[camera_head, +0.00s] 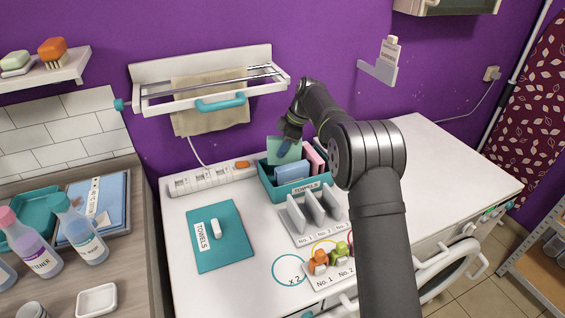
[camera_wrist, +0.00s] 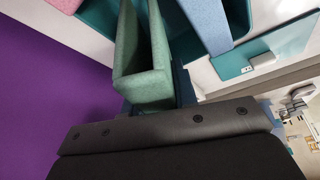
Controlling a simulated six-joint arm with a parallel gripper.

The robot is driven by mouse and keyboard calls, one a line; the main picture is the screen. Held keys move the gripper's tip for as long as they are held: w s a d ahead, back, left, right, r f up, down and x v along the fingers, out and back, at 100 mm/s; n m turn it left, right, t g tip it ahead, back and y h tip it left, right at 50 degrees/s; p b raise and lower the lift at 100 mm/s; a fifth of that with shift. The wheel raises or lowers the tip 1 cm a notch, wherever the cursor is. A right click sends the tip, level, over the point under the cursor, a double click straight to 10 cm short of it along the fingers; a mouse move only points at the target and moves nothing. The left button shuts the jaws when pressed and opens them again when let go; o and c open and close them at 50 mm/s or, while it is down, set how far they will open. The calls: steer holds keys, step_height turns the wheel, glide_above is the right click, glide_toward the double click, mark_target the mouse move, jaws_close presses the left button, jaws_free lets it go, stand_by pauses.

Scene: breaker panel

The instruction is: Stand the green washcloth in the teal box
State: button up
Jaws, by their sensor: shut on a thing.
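The green washcloth (camera_head: 273,153) is upright at the back left of the teal box (camera_head: 268,182), its upper part above the rim. My gripper (camera_head: 287,143) is shut on it from above and behind. In the wrist view the folded green washcloth (camera_wrist: 146,86) stands between my fingers, with teal box wall (camera_wrist: 238,14) near it. A blue cloth (camera_head: 292,172) stands in front of it in the box, and pink cloths (camera_head: 314,157) stand to the right. The green washcloth's lower edge is hidden in the head view, so I cannot tell whether it touches the box floor.
A grey divider rack (camera_head: 310,222) stands just in front of the box. A teal towels mat (camera_head: 221,246) with a white handle lies to the left. A power strip (camera_head: 210,178) runs behind. A towel rail (camera_head: 210,95) hangs on the wall above. The right counter is clear.

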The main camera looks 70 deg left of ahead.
mark_target(283, 162)
steer(key=shift+f, duration=3.2)
steer(key=shift+f, duration=0.15)
steer(key=o, duration=0.7)
steer(key=v, duration=1.2)
steer(key=shift+w, duration=0.15)
